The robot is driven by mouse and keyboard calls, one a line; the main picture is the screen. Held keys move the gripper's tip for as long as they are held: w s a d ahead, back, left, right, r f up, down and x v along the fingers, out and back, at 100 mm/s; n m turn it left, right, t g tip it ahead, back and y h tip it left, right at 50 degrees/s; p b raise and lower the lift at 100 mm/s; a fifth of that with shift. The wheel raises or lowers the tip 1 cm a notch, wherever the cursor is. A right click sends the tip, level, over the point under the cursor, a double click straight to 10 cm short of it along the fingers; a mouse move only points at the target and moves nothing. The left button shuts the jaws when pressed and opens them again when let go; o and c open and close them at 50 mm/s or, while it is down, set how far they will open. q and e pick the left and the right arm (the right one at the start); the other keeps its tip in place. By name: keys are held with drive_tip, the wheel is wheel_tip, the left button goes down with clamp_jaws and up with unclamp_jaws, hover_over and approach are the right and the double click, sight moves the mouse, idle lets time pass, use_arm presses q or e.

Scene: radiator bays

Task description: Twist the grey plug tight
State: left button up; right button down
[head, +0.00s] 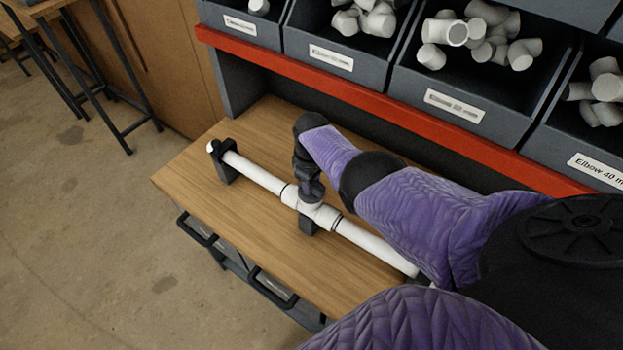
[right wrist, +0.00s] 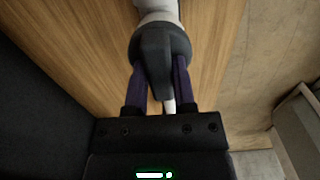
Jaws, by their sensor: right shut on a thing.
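The grey plug (right wrist: 158,48) shows in the right wrist view as a dark grey round cap with a raised grip bar, at the mouth of a white fitting (right wrist: 158,10). My right gripper (right wrist: 160,85) is shut on the plug's bar, with one purple finger on each side. In the head view my right gripper (head: 312,188) points down at the white tee fitting (head: 320,212) in the middle of a white pipe (head: 258,175); there it mostly hides the plug. I cannot tell whether the plug is fully seated. My left gripper is not in view.
The pipe rests on dark supports (head: 226,172) on a wooden bench (head: 190,180). Behind it a red rail (head: 300,68) runs below grey bins (head: 340,55) of white fittings. Bench space in front of the pipe is clear.

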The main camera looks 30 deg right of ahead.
drive_tip(key=shift+c, duration=2.2)
unclamp_jaws()
wheel_tip(320, 180, up, 9)
drive_tip(key=p, duration=0.6)
drive_tip(key=shift+r, duration=0.5)
